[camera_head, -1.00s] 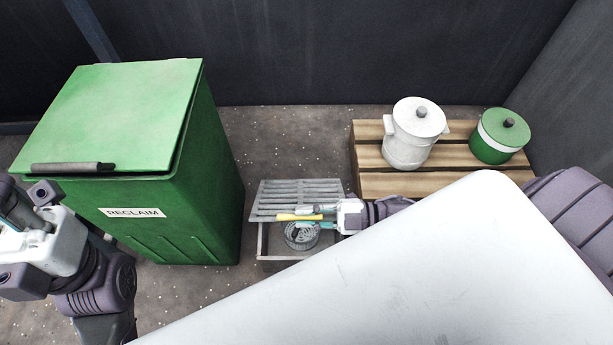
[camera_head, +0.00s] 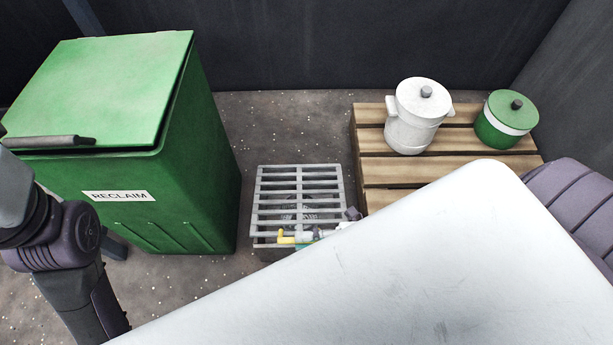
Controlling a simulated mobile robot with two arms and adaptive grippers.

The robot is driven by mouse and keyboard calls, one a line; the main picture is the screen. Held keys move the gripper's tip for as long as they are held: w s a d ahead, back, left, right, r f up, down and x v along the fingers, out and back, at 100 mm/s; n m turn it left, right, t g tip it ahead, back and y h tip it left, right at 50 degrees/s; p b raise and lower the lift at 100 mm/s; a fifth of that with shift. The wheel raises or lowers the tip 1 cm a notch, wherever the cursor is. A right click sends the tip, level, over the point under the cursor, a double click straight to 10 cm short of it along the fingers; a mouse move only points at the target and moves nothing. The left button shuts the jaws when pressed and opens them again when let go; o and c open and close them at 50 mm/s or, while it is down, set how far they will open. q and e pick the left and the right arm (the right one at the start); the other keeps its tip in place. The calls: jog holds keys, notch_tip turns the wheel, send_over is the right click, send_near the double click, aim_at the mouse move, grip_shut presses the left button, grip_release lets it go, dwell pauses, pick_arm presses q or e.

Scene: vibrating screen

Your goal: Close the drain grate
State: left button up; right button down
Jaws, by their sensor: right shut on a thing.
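The drain grate (camera_head: 299,188) is a grey slatted panel in the middle of the head view. It lies across the top of a low drain box on the floor, and a round strainer-like thing (camera_head: 298,209) shows dimly through its slots. A yellow handle (camera_head: 285,239) is at the grate's near edge. My right gripper (camera_head: 303,239) is at that edge, shut on the yellow handle; my white body panel partly hides it. I cannot tell whether the near edge sits fully flush. My left arm shows at the left edge, but its gripper is out of view.
A tall green bin (camera_head: 180,180) labelled RECLAIM stands left of the drain. A wooden pallet (camera_head: 385,172) to the right carries a white lidded pot (camera_head: 411,125) and a green lidded pot (camera_head: 495,132). Speckled floor behind the drain is clear.

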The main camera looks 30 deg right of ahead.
jog(key=shift+w+d, duration=0.1)
jog(key=c, duration=1.1)
grip_release()
jog(key=shift+c, duration=0.2)
jog(key=v, duration=1.2)
